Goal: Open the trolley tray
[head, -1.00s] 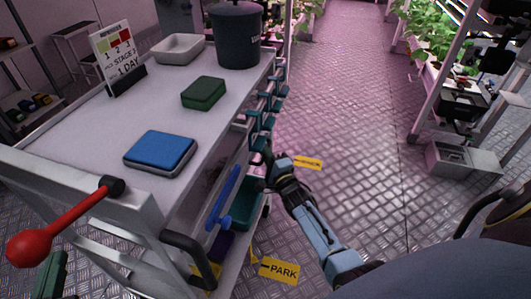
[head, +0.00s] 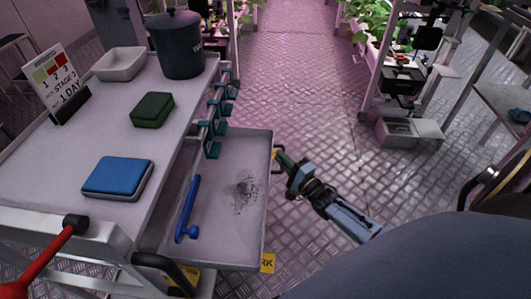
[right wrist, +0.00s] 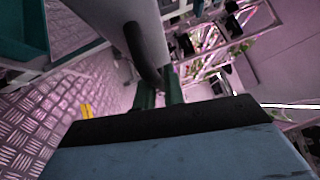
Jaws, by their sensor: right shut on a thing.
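The trolley tray (head: 228,158) is a shallow grey tray pulled out to the right from under the trolley's top (head: 125,180) in the head view. A blue long-handled tool (head: 188,208) and a dark patch of dirt (head: 244,192) show in it. My right gripper (head: 279,157) is at the tray's outer right edge, near its far corner, shut on the tray. In the right wrist view its dark green fingers (right wrist: 160,96) reach to a dark curved bar (right wrist: 143,55); the exact contact is hard to see. My left gripper is out of view.
On the trolley top are a blue box (head: 118,178), a green box (head: 152,109), a white bowl (head: 119,63), a dark bin (head: 177,48) and a sign (head: 60,82). The aisle floor (head: 300,75) is clear.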

